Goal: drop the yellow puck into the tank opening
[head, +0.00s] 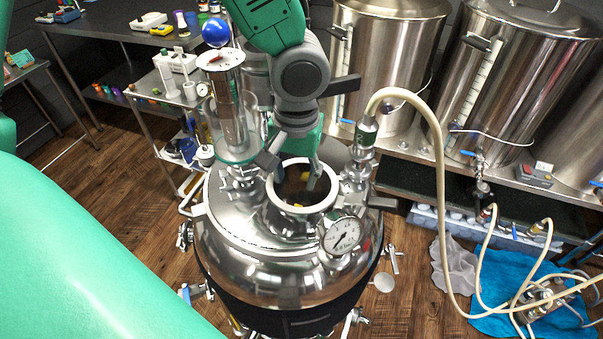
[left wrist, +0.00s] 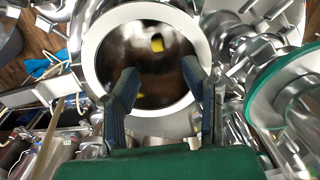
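The steel tank (head: 262,258) stands in the middle of the head view, and its round opening has a pale rim (head: 303,208). The opening's rim also shows in the left wrist view (left wrist: 91,52). A small yellow piece, the puck (left wrist: 157,43), shows inside the opening, with a second yellow patch lower in it; one may be a reflection. Yellow also shows inside the opening in the head view (head: 304,177). My left gripper (head: 292,168) is over the opening. Its fingers (left wrist: 160,72) are spread, with nothing held between them. My right gripper is not in view.
A glass cylinder (head: 232,125) stands on the tank left of the opening. A pressure gauge (head: 342,235) and a pale hose (head: 436,150) are at its right. Large steel kettles (head: 385,65) stand behind. A shelf with small items (head: 165,90) is at back left.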

